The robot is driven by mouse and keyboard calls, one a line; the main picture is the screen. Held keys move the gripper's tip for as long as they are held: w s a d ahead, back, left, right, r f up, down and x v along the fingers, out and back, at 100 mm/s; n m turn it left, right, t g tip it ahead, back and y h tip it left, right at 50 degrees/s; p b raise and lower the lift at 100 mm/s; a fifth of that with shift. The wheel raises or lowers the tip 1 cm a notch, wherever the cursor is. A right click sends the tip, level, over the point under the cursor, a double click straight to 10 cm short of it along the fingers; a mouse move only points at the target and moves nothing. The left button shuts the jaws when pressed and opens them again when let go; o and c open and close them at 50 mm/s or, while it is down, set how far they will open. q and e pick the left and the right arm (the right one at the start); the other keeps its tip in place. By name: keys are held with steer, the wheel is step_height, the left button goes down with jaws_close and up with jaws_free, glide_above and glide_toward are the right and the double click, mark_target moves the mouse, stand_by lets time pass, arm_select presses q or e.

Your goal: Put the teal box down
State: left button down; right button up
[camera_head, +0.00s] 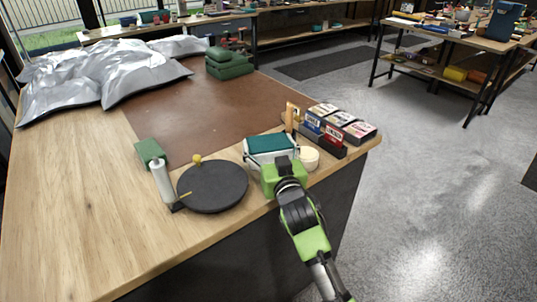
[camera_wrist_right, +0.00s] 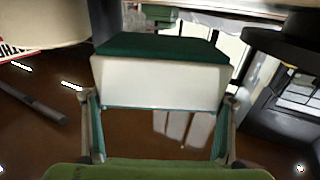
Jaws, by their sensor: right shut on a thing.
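The teal box (camera_head: 272,143) has a teal top and white sides. In the head view it is at the front right of the workbench, just beyond my right gripper (camera_head: 270,168). The right wrist view shows the white side of the box (camera_wrist_right: 160,82) under its dark teal top, between my two fingers (camera_wrist_right: 158,125). My right gripper is shut on the box. I cannot tell whether its underside touches the bench, since the gripper hides its lower part. My left gripper is not in view.
A round dark disc (camera_head: 212,187) lies left of the box, with a white cylinder (camera_head: 161,182) and green block (camera_head: 149,152) beyond. A cream round tub (camera_head: 310,158) and a rack of small boxes (camera_head: 340,125) stand close on the right. The brown mat (camera_head: 190,115) has bare room.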

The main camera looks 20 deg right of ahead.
steer(key=f, duration=0.3)
steer(key=shift+w+d+f, duration=0.1)
steer(key=shift+w, duration=0.2)
steer(key=shift+f, duration=0.2)
steer(key=shift+f, duration=0.15)
steer(key=o, duration=1.3)
steer(key=shift+c, duration=0.2)
